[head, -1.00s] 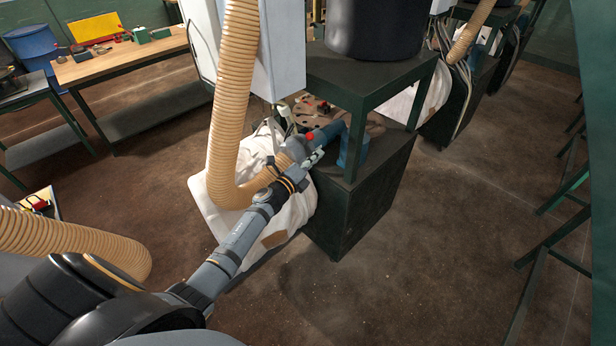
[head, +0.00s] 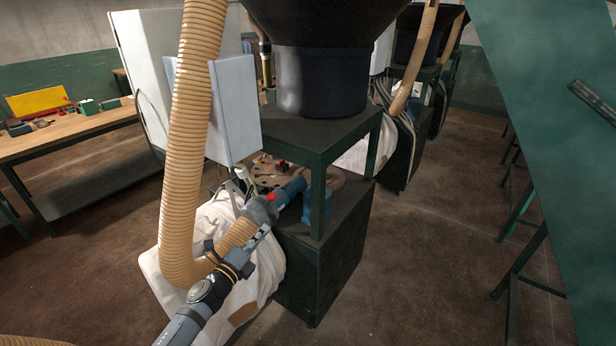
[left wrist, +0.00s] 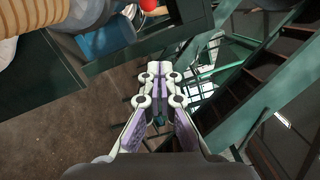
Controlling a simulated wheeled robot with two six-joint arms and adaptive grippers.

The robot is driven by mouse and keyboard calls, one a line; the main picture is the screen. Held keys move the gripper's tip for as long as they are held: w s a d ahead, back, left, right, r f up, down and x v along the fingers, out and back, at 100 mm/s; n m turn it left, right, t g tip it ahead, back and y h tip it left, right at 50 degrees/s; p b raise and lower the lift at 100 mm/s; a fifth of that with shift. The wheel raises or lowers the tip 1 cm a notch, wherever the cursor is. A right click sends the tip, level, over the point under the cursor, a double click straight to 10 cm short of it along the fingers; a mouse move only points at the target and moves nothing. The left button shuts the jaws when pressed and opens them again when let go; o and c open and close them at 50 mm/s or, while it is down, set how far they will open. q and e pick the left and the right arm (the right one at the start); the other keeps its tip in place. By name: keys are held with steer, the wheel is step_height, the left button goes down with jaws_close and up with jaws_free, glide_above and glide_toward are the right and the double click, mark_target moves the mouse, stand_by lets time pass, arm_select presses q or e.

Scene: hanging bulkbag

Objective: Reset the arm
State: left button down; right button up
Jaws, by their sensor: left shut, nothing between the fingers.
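My left arm comes in from the bottom left of the head view. Its gripper (head: 260,236) is in front of the white bulk bag (head: 262,268), near the bag's upper right side. In the left wrist view the gripper's pale, purple-padded fingers (left wrist: 158,78) are together with nothing between them. The beige corrugated hose (head: 182,150) hangs down and bends toward the blue pipe (head: 290,191) above the bag. Whether the gripper touches the bag or hose I cannot tell. My right gripper is not in view.
A dark green stand (head: 322,268) with a black hopper (head: 322,80) above is just right of the bag. A white cabinet (head: 228,108) hangs behind the hose. A wooden workbench (head: 75,128) is at left. Brown floor (head: 410,270) is open at right, before green frames (head: 520,215).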

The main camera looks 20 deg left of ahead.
arm_select(q)
steer(key=s+a+f+n+g+y, duration=0.25)
steer(key=s+n+y, duration=0.2)
steer(key=n, duration=0.35)
steer(key=s+a+f+n+g+y, duration=0.1)
steer(key=s+f+n+g+y, duration=0.2)
steer(key=s+n, duration=0.35)
steer(key=s+d+f+n+g+h, duration=0.1)
steer(key=s+d+f+n+g, duration=0.1)
steer(key=s+d+n+g, duration=0.45)
steer(key=s+d+f+n+g+h, duration=0.1)
steer(key=s+f+n+g+h, duration=0.15)
steer(key=s, duration=0.75)
step_height(320, 180, down, 24)
steer(key=a+g, duration=0.1)
steer(key=a, duration=0.1)
steer(key=s+a+f+g, duration=0.1)
steer(key=s+f, duration=1.7)
steer(key=s, duration=0.2)
steer(key=shift+s+a+f+y, duration=0.2)
steer(key=shift+a+y, duration=0.1)
steer(key=shift+n, duration=0.25)
